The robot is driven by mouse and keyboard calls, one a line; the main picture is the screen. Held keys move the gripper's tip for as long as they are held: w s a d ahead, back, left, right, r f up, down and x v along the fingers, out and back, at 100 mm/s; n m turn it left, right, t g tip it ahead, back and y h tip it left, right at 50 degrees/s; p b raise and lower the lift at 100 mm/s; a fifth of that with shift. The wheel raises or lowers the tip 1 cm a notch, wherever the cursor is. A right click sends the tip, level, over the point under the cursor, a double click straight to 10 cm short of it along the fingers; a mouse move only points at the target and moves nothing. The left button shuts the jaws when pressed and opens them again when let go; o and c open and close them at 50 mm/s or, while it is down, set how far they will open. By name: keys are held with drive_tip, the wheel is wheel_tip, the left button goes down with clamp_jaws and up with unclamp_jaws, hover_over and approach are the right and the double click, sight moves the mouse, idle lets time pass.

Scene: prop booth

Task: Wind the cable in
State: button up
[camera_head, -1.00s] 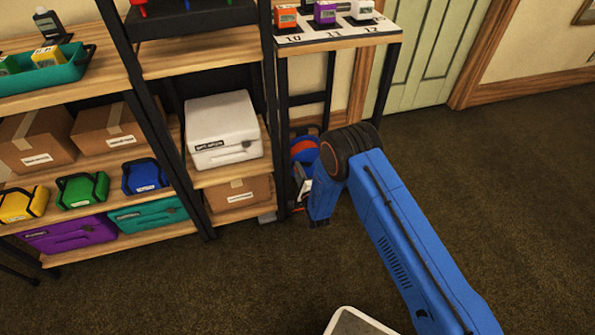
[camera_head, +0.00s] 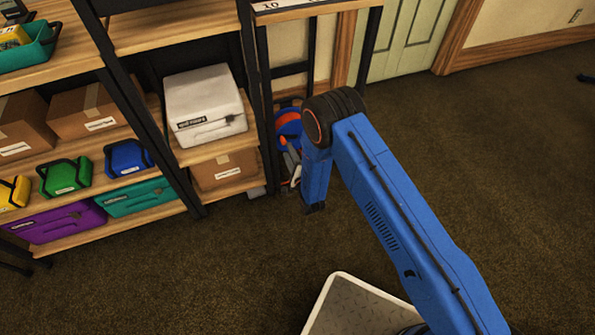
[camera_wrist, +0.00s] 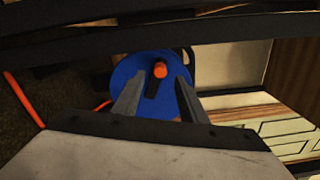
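The cable reel shows in the wrist view as a blue disc (camera_wrist: 131,72) with an orange crank knob (camera_wrist: 160,70) on a dark crank arm. Orange cable (camera_wrist: 22,100) runs off at the left. My gripper (camera_wrist: 161,84) is open, with its two grey fingers apart in front of the disc and the knob between their tips from this view. I cannot tell whether they touch it. In the head view the reel (camera_head: 289,122) stands low under the narrow stand, partly hidden by my blue arm and gripper.
A shelf unit (camera_head: 190,208) with cases and boxes stands left of the reel. The narrow stand's black legs (camera_head: 265,100) and bars frame the reel closely. A dark bar (camera_wrist: 230,28) crosses above it in the wrist view.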

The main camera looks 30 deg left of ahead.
drive_tip(key=v, duration=1)
drive_tip(key=shift+s+d, duration=0.2)
drive_tip(key=shift+d, duration=0.1)
drive_tip(key=n, duration=2.2)
approach(284, 143)
drive_tip(key=x, duration=1)
drive_tip(key=shift+w+a+f, duration=0.2)
drive_tip(key=shift+w, duration=0.1)
clamp_jaws()
